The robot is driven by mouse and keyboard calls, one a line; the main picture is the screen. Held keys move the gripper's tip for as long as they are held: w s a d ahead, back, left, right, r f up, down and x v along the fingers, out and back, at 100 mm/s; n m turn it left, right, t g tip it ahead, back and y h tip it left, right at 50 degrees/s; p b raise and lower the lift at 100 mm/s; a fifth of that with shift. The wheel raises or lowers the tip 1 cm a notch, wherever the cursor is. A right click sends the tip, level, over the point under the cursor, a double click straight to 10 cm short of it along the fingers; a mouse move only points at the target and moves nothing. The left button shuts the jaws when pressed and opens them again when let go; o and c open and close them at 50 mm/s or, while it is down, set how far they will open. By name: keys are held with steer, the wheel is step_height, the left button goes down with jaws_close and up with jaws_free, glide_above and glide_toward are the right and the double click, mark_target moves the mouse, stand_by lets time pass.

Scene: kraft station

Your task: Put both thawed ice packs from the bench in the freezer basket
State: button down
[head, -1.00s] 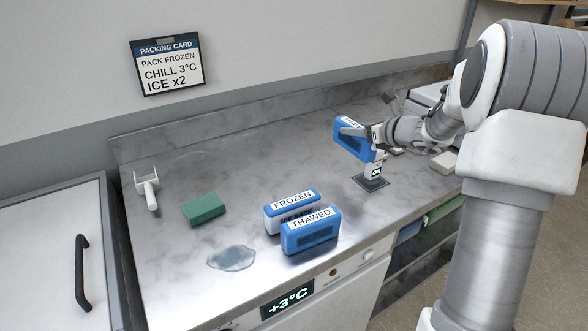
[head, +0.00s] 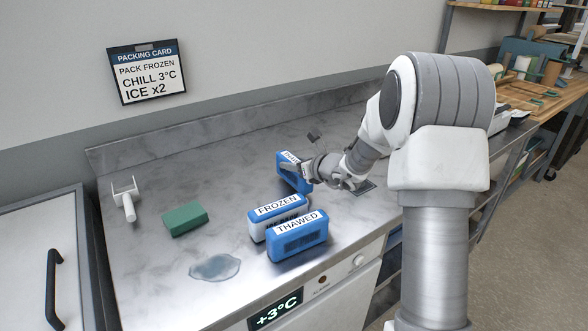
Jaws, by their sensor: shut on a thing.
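My gripper (head: 298,170) is shut on a blue ice pack (head: 291,181), whose white label is partly covered and seems to start with "THA". The held pack is tilted, just behind the pack marked FROZEN; whether it touches the bench I cannot tell. A blue pack labelled THAWED (head: 297,240) stands at the bench's front edge. The white and blue pack labelled FROZEN (head: 278,216) stands right behind it. I see no freezer basket. A white lid with a black handle (head: 54,290) is at the left and looks closed.
On the bench (head: 150,255) lie a green sponge (head: 185,219), a white scraper-like tool (head: 126,200) and a puddle (head: 215,267). A dark square plate (head: 363,187) is right of my gripper. A packing card (head: 147,74) hangs on the wall. The bench's left middle is mostly clear.

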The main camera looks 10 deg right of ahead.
steer(key=shift+f, duration=0.4)
steer(key=shift+f, duration=0.15)
steer(key=shift+f+b, duration=0.1)
steer(key=shift+b, duration=0.2)
steer(key=shift+c, duration=1.8)
jaws_free()
